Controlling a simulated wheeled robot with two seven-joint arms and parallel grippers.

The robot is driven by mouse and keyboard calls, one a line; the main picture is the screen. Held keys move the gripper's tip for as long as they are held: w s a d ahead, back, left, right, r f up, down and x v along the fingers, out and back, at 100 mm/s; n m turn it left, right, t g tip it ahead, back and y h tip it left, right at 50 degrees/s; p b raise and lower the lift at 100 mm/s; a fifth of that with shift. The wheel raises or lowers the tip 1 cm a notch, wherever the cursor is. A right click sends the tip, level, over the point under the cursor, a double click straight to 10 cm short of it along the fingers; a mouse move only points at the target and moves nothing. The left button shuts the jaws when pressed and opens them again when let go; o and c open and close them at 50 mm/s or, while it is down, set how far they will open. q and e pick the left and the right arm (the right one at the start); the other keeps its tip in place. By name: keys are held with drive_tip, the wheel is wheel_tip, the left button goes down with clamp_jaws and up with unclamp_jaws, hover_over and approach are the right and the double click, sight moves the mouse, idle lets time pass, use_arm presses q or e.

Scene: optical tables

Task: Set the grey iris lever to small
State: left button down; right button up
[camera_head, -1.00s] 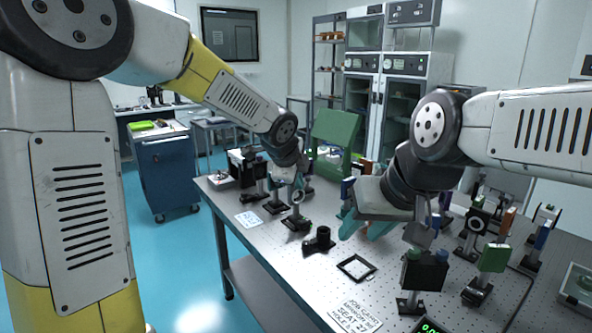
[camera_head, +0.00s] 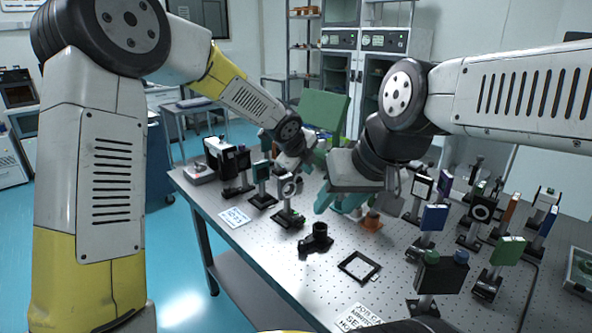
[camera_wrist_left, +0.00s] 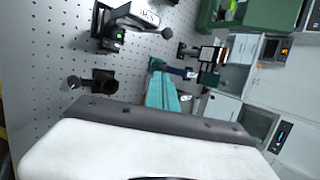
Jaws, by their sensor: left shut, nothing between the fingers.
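A post-mounted ring (camera_head: 289,188) that looks like an iris stands on the left part of the optical table. Its lever is too small to make out. My left gripper (camera_head: 300,172) is just behind and above it, partly blurred into the background. In the left wrist view its teal fingers (camera_wrist_left: 162,92) are shut and empty, with tips near a small dark-blue part (camera_wrist_left: 178,71). Another dark ring mount (camera_head: 482,211) stands at the right. My right gripper (camera_head: 340,203) hangs over the middle of the table; its finger gap is unclear.
A black post holder (camera_head: 317,240) and a flat black frame (camera_head: 359,266) lie in front. An orange-based mount (camera_head: 372,221) stands beside my right gripper. Several post-mounted optics crowd the right side. A green panel (camera_head: 323,110) rises behind. A printed card (camera_head: 234,217) lies at the left edge.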

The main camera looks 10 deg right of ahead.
sight(297, 175)
use_arm(q)
drive_tip(key=w+f, duration=0.5)
drive_tip(key=w, duration=0.2)
drive_tip(key=shift+d, duration=0.15)
drive_tip(key=shift+w+f, duration=0.1)
idle(0.4)
